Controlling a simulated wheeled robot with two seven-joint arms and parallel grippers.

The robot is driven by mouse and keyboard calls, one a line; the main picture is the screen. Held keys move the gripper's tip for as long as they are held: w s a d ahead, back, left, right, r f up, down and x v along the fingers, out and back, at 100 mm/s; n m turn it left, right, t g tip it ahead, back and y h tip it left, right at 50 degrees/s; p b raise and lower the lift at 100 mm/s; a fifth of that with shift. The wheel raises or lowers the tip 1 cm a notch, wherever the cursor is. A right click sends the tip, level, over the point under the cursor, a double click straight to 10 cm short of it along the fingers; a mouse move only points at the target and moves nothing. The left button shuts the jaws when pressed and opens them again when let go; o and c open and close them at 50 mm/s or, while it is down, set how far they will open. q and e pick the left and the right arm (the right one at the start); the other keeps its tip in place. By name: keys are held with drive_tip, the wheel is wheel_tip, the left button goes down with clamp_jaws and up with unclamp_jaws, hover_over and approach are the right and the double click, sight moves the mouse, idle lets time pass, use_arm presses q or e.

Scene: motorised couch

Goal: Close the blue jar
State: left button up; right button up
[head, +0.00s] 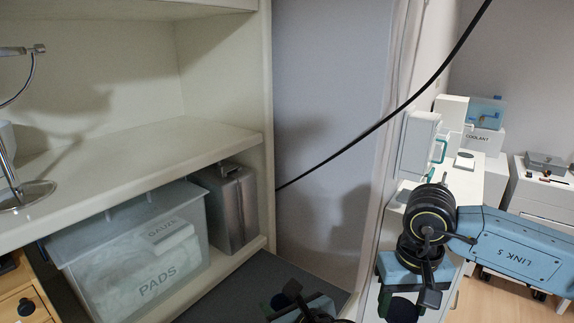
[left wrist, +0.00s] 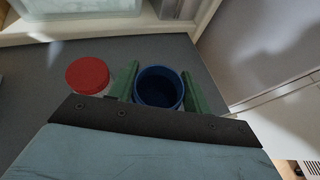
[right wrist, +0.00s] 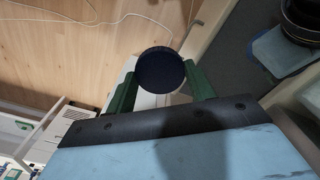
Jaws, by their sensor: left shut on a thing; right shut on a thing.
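The blue jar (left wrist: 159,89) stands open on the dark grey counter in the left wrist view, its round mouth and dark inside facing the camera. My left gripper (left wrist: 160,70) is shut on it, one green finger on each side. A dark blue round lid (right wrist: 160,70) shows in the right wrist view, seen flat on. My right gripper (right wrist: 160,69) is shut on the lid and holds it in the air, apart from the jar. In the head view the jar is not visible. My right arm's wrist is at the lower right there, and part of my left arm shows at the bottom edge.
A red-lidded jar (left wrist: 87,75) stands close beside the blue jar on the grey counter (left wrist: 45,110). A shelf with a clear bin (head: 140,255) and a metal canister (head: 228,207) is at the left. A black cable (head: 395,110) crosses the head view.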

use_arm(q)
drive_tip(key=s+a+r+m+h, duration=0.2)
drive_tip(key=a+m+h, duration=0.1)
drive_tip(key=a, duration=0.6)
drive_tip(key=s+a+r+m+t+h, duration=0.1)
drive_tip(key=a+r+m+h, duration=0.2)
drive_tip(key=a, duration=0.7)
drive_tip(key=shift+s+a+r+t, duration=0.25)
drive_tip(key=shift+s+t, duration=0.05)
drive_tip(key=shift+s, duration=0.1)
drive_tip(key=d+m+g+h, duration=0.3)
drive_tip(key=d+m+h, duration=0.5)
drive_tip(key=d, duration=0.7)
drive_tip(key=shift+r+h, duration=0.3)
drive_tip(key=shift+r, duration=0.15)
drive_tip(key=shift+w, duration=0.1)
